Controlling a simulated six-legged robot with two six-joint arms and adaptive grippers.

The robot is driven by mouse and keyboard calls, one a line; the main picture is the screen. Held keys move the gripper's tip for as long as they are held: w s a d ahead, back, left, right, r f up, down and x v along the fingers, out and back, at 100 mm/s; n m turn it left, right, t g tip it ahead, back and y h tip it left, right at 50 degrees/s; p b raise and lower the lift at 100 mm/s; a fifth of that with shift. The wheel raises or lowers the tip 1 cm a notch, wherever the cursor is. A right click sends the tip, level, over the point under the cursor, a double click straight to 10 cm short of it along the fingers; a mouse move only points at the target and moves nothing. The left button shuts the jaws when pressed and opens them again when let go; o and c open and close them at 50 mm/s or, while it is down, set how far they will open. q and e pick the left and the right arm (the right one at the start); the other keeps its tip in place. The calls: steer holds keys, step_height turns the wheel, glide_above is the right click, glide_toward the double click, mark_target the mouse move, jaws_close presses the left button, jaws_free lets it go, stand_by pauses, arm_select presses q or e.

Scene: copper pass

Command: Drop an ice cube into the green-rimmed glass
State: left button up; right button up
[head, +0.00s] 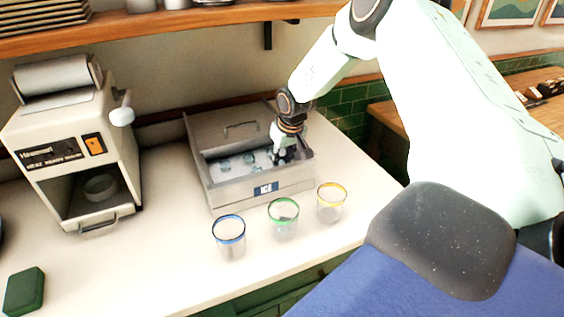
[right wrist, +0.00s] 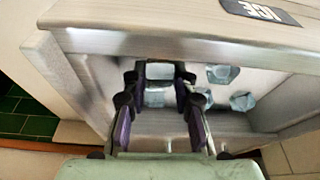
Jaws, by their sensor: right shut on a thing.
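The green-rimmed glass (head: 283,219) stands upright on the counter, between a blue-rimmed glass (head: 229,237) and a yellow-rimmed glass (head: 330,203). A small dark patch shows inside the green-rimmed glass; I cannot tell what it is. Several ice cubes (right wrist: 222,74) lie in the grey ice bin (head: 240,186) behind the glasses. My right gripper (head: 282,156) reaches down into the bin's right part. In the right wrist view its purple-padded fingers (right wrist: 157,110) are on either side of a pale ice cube (right wrist: 155,97) and shut on it. My left gripper is out of view.
A cream heat press machine (head: 75,140) stands at the left. A dark green block (head: 24,291) lies at the front left. A wooden shelf (head: 170,27) runs above the bin. The counter (head: 150,255) left of the glasses is clear.

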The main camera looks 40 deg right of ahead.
mark_target(283, 160)
step_height(283, 160, up, 8)
steer(key=shift+s+r, duration=0.1)
steer(key=shift+r, duration=0.5)
steer(key=shift+r, duration=0.1)
